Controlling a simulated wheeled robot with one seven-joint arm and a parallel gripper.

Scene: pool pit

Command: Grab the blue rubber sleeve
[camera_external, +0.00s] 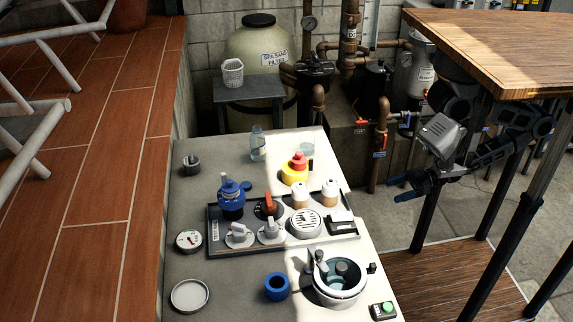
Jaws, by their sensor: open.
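The blue rubber sleeve is most likely the short blue ring (277,287) near the front of the grey bench. It stands upright with its dark opening facing up, left of a round white pot. My gripper (397,189) is at the right, beyond the bench's right edge and clear of it. Its blue-tipped fingers point left, apart and empty. It is well away from the blue ring, to the right and farther back.
The bench (185,230) holds a dark tray (222,251) of fittings behind the ring. The white pot (340,290) with a lever stands to the ring's right. A shallow round dish (189,295) lies left. A wooden tabletop (500,50) overhangs near my arm.

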